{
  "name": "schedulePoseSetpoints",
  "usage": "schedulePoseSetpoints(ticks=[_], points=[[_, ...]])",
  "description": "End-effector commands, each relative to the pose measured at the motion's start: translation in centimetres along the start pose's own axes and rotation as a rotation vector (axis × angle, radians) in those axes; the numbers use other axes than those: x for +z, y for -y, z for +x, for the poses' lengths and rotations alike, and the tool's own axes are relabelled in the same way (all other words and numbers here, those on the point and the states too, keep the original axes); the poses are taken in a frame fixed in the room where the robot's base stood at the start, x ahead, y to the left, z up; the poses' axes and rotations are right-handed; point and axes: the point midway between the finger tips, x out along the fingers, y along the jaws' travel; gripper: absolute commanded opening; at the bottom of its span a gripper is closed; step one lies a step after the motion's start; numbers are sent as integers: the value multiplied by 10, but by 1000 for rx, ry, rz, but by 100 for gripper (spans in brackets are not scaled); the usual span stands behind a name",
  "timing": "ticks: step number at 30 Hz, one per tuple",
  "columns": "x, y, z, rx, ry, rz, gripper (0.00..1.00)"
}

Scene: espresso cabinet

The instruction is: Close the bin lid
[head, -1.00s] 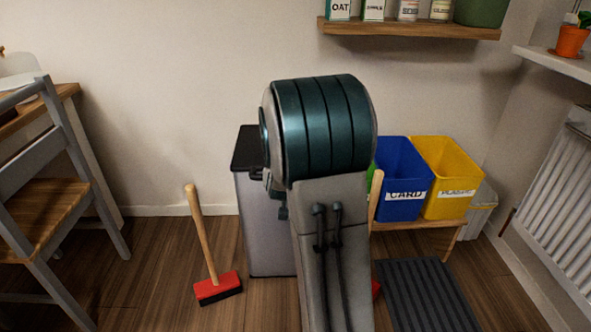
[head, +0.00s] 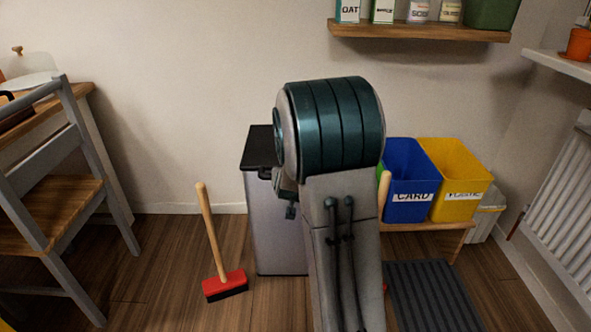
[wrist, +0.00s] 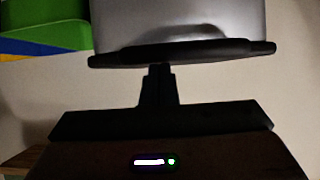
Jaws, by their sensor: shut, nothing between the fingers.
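The bin (head: 278,225) is a tall grey box against the wall, with a black lid (head: 258,146) on top. The lid looks flat and level in the head view, but my arm hides its right part, so I cannot tell whether it is fully shut. In the wrist view the grey bin body (wrist: 185,20) fills the top, with a dark bar, apparently the lid's edge (wrist: 215,50), across it. My gripper (wrist: 158,72) is shut and empty, its tips at or very close to that bar; contact is unclear.
A red broom (head: 224,284) stands left of the bin. Blue (head: 408,165) and yellow (head: 458,170) sorting bins stand on a wooden stand to the right. A dark mat (head: 432,295) lies on the floor. A chair (head: 60,200) is at the left, a shelf (head: 420,34) above.

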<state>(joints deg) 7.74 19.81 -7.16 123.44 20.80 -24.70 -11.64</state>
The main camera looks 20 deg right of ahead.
Motion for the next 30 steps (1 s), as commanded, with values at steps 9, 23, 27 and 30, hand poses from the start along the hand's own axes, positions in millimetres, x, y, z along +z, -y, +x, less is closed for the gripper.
schedulePoseSetpoints(ticks=[9, 23, 27, 30], points=[[0, -6, -52, -5, -25, 8, 0], [51, -6, -84, -5, -35, 11, 0], [52, -6, -86, -5, -36, 11, 0], [44, -4, -92, -14, -27, 11, 0]])
